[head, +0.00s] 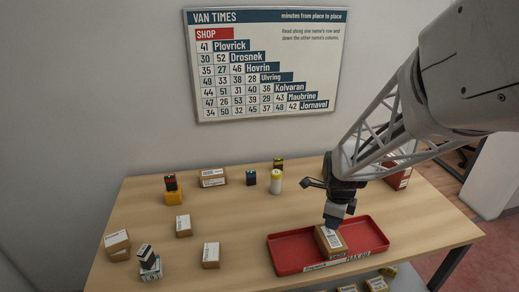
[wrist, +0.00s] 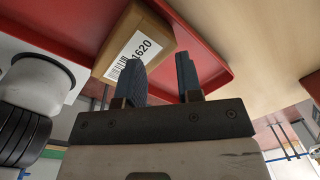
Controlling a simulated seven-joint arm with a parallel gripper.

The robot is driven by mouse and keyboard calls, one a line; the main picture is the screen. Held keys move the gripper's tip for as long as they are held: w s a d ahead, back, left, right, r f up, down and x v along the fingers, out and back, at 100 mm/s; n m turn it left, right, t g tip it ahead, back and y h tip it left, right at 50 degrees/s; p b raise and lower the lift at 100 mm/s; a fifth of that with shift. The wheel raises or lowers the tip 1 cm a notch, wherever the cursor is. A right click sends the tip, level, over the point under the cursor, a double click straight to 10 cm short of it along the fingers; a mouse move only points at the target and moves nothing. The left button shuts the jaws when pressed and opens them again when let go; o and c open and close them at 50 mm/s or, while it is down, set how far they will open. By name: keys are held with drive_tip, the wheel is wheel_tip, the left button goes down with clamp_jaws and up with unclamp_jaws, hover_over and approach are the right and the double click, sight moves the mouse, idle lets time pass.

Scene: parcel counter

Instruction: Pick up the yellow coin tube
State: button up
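A short upright cylinder with a pale body and yellow top (head: 276,182) stands towards the back middle of the counter in the head view; it looks like the yellow coin tube, though it is small here. It does not show in the wrist view. My gripper (head: 337,221) is well in front of it and to its right, low over the red tray. In the wrist view my gripper (wrist: 159,72) has its two fingers apart with nothing between them. A labelled carton lies just beyond the left finger.
The red tray (head: 285,262) holds the brown carton (head: 325,241), also in the wrist view (wrist: 136,42). A dark blue item (head: 250,177) and a black-and-yellow item (head: 278,164) stand near the tube. Several cartons and small stacks occupy the left side. The middle counter is clear.

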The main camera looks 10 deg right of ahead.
drive_tip(key=shift+s+d+r+m+t, duration=0.2)
drive_tip(key=shift+s+d+r+m, duration=0.3)
drive_tip(key=shift+d+m, duration=1.65)
drive_tip(key=shift+s+d+r+m+t, duration=0.25)
drive_tip(key=shift+s+d+m, duration=0.7)
drive_tip(key=shift+d, duration=1.95)
drive_tip(key=shift+s+d+r+m+t, duration=0.15)
drive_tip(key=shift+s+d+r+m, duration=0.2)
drive_tip(key=shift+d+m, duration=1.95)
drive_tip(key=shift+d+n, duration=0.25)
drive_tip(key=shift+n, duration=0.05)
drive_tip(key=shift+w+f, duration=0.25)
drive_tip(key=shift+f, duration=1)
drive_tip(key=shift+w+f, duration=0.2)
drive_tip(key=shift+f, duration=1.1)
drive_tip(key=shift+w+f, duration=0.2)
drive_tip(key=shift+f, duration=1.1)
clamp_jaws()
